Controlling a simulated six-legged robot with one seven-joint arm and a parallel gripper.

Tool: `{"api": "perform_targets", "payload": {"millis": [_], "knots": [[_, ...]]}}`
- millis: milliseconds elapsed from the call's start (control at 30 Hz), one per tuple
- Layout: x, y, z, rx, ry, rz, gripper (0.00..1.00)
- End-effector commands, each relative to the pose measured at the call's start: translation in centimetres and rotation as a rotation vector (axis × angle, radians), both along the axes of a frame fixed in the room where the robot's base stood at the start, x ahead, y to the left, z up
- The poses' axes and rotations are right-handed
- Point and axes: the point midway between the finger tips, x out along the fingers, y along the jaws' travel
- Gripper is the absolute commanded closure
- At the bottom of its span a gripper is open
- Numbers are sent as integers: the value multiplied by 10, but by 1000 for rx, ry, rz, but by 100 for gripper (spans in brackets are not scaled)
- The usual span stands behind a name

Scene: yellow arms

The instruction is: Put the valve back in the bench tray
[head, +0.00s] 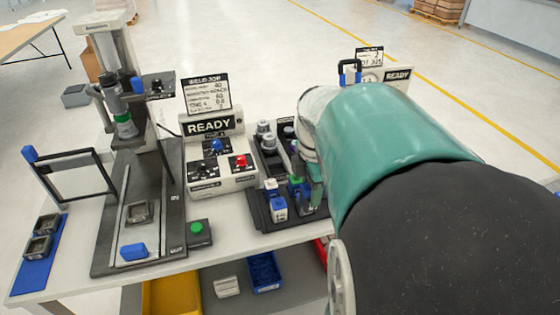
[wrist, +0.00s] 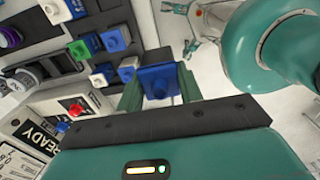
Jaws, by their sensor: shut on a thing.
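My gripper (wrist: 160,92) is shut on a blue valve (wrist: 158,80) in the wrist view, with a green finger on each side of it. The dark bench tray (wrist: 150,40) lies beside the gripper, to the upper left in that view. In the head view the tray (head: 262,220) stands on the bench right of the READY box. My arm covers the tray's right part there. The fingers (head: 314,185) show only partly at the tray's right side, and I cannot make out the held valve there. Whether the valve touches the tray is unclear.
Blocks with blue, white and green parts (head: 277,206) stand in the tray's front, with round parts (head: 264,134) behind. Left are the READY box (head: 215,155) and a press (head: 125,110). A yellow bin (head: 172,293) and blue bin (head: 264,272) sit below the bench.

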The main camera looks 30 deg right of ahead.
Motion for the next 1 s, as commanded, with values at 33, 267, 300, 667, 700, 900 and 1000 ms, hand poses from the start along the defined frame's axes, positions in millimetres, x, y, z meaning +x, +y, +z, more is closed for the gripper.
{"api": "perform_targets", "payload": {"millis": [33,267,300,667,700,900,1000], "knots": [[1,-5,-3,2,2,-2,88],[15,-48,-24,4,2,-4,88],[18,-56,-28,3,2,-2,88],[43,-111,-82,4,3,-1,88],[45,-115,-85,3,2,-1,88],[51,-124,-98,2,1,0,88],[51,-125,-112,3,2,1,88]]}}
